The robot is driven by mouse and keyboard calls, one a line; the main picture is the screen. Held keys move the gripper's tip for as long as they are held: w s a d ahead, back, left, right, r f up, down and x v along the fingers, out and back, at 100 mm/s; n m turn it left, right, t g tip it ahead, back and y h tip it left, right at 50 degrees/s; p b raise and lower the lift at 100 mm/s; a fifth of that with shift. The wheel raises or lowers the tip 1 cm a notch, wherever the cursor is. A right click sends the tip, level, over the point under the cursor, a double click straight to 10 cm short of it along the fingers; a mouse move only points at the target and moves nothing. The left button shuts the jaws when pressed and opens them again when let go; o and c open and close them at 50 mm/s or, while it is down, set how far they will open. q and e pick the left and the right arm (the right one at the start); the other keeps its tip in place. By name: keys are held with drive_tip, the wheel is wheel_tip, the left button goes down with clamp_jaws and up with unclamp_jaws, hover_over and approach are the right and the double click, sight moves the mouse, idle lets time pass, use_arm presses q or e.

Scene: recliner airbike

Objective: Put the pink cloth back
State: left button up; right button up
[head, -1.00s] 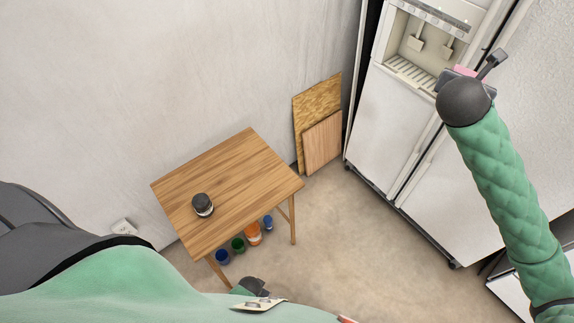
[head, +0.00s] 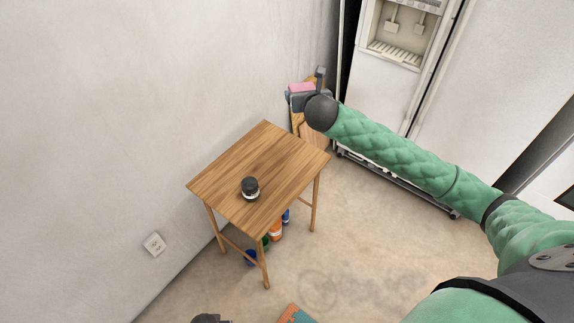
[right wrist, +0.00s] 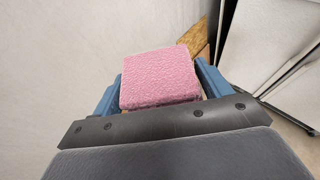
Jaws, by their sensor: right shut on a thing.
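The pink cloth (right wrist: 160,78) looks like a folded, fuzzy square block in the right wrist view. It sits between the two blue fingers of my right gripper (right wrist: 163,88), which is shut on it. In the head view, my right gripper (head: 303,96) holds the pink cloth (head: 301,87) in the air, in front of the wall and beyond the far end of the small wooden table (head: 292,148). The dark wrist hides part of the grip in that view. My left gripper cannot be made out.
A dark-lidded jar (head: 250,187) stands on the table; the rest of its top is bare. Several coloured cans, one orange (head: 275,231), stand underneath. Boards lean against the wall behind my right gripper. A white fridge (head: 366,95) stands at the back right. The floor right of the table is clear.

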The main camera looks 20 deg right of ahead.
drive_tip(key=d+f+n+y+b, duration=0.25)
drive_tip(key=d+f, duration=0.25)
drive_tip(key=f, duration=0.8)
use_arm(q)
wheel_tip(320, 180, up, 16)
drive_tip(key=f+b, duration=0.1)
use_arm(e)
drive_tip(key=n+y+p, duration=0.1)
drive_tip(key=y+p, duration=0.1)
drive_tip(key=p, duration=0.1)
hover_over(295, 160)
drive_tip(key=shift+g, duration=0.3)
wheel_tip(295, 160, down, 15)
drive_tip(key=shift+f+p, duration=0.5)
drive_tip(key=shift+f, duration=1.6)
use_arm(q)
wheel_tip(295, 160, down, 16)
drive_tip(key=s, duration=0.2)
drive_tip(key=shift+s+a+r, duration=0.15)
drive_tip(key=shift+s+a, duration=0.05)
drive_tip(key=shift+a, duration=0.2)
use_arm(e)
drive_tip(key=shift+f, duration=0.1)
use_arm(q)
drive_tip(key=shift+w+d+r, duration=0.1)
drive_tip(key=shift+r, duration=0.1)
use_arm(e)
drive_tip(key=o, duration=1.1)
